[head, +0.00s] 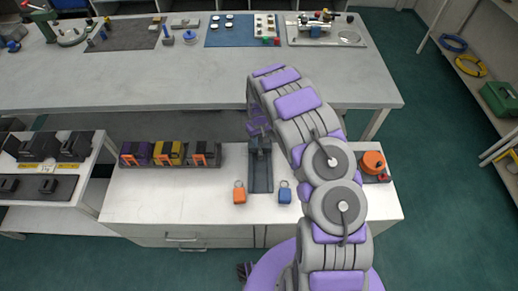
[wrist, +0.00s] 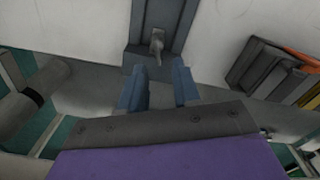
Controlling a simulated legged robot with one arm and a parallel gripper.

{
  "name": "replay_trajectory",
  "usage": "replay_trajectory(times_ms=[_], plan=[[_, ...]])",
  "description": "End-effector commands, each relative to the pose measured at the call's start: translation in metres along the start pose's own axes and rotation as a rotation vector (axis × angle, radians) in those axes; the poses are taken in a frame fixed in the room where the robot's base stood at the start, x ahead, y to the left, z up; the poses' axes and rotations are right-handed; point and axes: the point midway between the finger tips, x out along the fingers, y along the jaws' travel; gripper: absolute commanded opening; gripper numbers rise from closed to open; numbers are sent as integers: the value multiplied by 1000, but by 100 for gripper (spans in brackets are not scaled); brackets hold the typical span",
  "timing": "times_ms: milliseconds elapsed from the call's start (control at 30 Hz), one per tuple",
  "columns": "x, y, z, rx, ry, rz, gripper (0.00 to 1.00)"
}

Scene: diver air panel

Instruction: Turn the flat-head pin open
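A small light-grey pin-like part (wrist: 157,44) stands out from a dark blue-grey upright plate (wrist: 182,12) in the wrist view; it looks like the flat-head pin. In the head view the dark plate (head: 261,178) lies on the white bench, and the pin cannot be made out there. My gripper (wrist: 160,84) is open, with its two blue-grey fingers apart and nothing between them. The pin lies beyond the fingertips, roughly centred between them, and looks apart from both. In the head view my gripper (head: 259,130) is over the plate's far end, small and partly hidden by my arm.
An orange padlock (head: 239,193) and a blue padlock (head: 285,192) flank the plate's near end. A rack of purple, yellow and dark blocks (head: 170,160) stands left. An orange round knob (head: 373,161) is right. A long grey table (head: 190,85) stands behind.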

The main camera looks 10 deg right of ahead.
Motion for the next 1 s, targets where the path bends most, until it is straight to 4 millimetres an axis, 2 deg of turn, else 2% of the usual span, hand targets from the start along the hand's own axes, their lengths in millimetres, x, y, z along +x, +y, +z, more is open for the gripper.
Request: replay_trajectory(times_ms=[33, 100, 233, 400, 633, 1000], plan=[[14, 1, 1, 0, -2, -2, 32], [28, 1, 1, 0, -3, -3, 32], [48, 0, 1, 0, -3, -1, 32], [58, -1, 0, 0, 0, 0, 32], [58, -1, 0, 0, 0, 1, 32], [58, 0, 0, 0, 0, 0, 0]])
